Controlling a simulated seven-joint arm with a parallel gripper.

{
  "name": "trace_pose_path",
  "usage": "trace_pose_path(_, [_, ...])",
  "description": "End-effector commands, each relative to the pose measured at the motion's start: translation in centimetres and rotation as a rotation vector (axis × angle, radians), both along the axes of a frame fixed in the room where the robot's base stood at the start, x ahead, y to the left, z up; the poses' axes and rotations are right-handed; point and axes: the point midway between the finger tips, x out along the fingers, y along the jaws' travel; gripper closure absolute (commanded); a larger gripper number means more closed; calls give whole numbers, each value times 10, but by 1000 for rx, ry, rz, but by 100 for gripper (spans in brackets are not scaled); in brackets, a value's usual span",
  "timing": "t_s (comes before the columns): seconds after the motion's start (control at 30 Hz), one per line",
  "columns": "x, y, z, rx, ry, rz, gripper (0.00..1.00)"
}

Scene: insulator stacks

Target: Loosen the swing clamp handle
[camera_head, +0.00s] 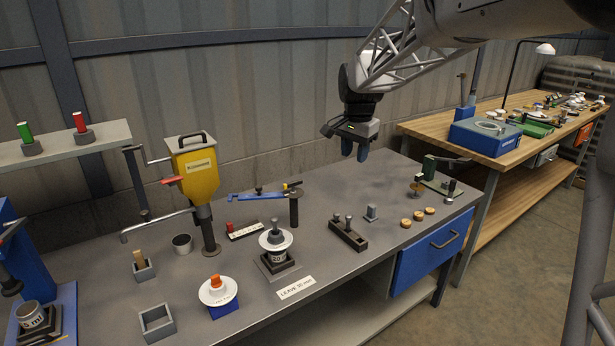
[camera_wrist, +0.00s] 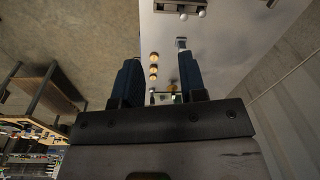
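What looks like the swing clamp is a blue arm (camera_head: 256,196) on a dark upright post (camera_head: 294,208) near the bench's back middle. My gripper (camera_head: 354,153) hangs over the back of the bench, right of the clamp and well above the top. Its two blue fingers are apart with nothing between them, as the wrist view also shows. The clamp handle cannot be made out in the wrist view.
A white insulator stack (camera_head: 276,240) stands in front of the clamp. A yellow dispenser (camera_head: 197,175) rises to its left. A dark block with pegs (camera_head: 348,235), a grey block (camera_head: 371,213) and three round discs (camera_head: 418,216) lie to the right. The bench's back right is mostly clear.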

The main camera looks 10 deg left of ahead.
Motion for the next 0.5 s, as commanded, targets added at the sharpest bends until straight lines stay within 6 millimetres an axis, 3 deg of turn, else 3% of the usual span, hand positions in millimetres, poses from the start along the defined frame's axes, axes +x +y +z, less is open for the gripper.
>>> trace_pose_path(0.5, [94,102,-51,0,43,-130,62])
